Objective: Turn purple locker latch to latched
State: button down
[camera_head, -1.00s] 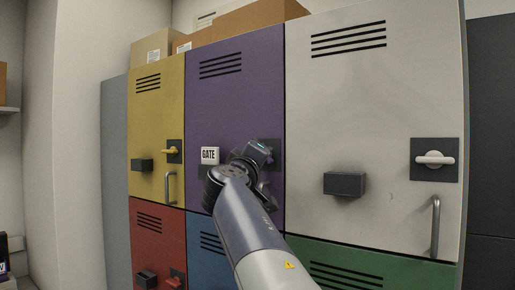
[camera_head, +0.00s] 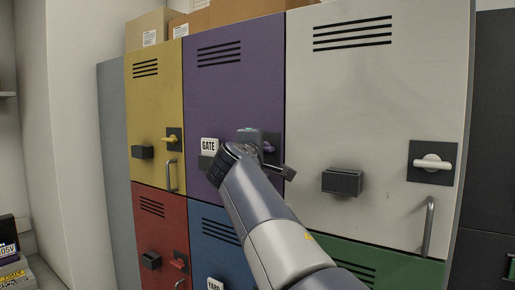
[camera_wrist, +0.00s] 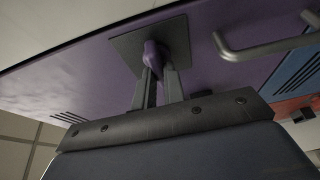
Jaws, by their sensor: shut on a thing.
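The purple locker (camera_head: 235,95) stands in the middle of the upper row. Its purple latch handle (camera_head: 268,147) sits on a dark square plate, mostly behind my gripper (camera_head: 262,153) in the head view. In the wrist view the purple handle (camera_wrist: 151,54) stands out from its dark plate (camera_wrist: 176,38), between the two fingertips of my gripper (camera_wrist: 157,76). The fingers are shut on the handle. The handle's exact turn angle cannot be told, as my gripper and arm cover part of it.
A white GATE label (camera_head: 209,146) is left of my wrist. The grey-white locker (camera_head: 385,100), with a dark box (camera_head: 342,181) and a pull handle (camera_head: 429,228), is on the right. The yellow locker (camera_head: 150,105) is left. A metal pull (camera_wrist: 265,45) is near the fingers in the wrist view.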

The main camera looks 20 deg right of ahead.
dwell(0.4)
jog(key=c, duration=1.5)
grip_release()
jog(key=shift+s+a, duration=0.1)
jog(key=b+v, duration=0.4)
jog(key=v, duration=0.6)
jog(key=shift+s+a, duration=0.2)
jog(key=shift+s, duration=0.05)
jog(key=shift+w+d, duration=0.1)
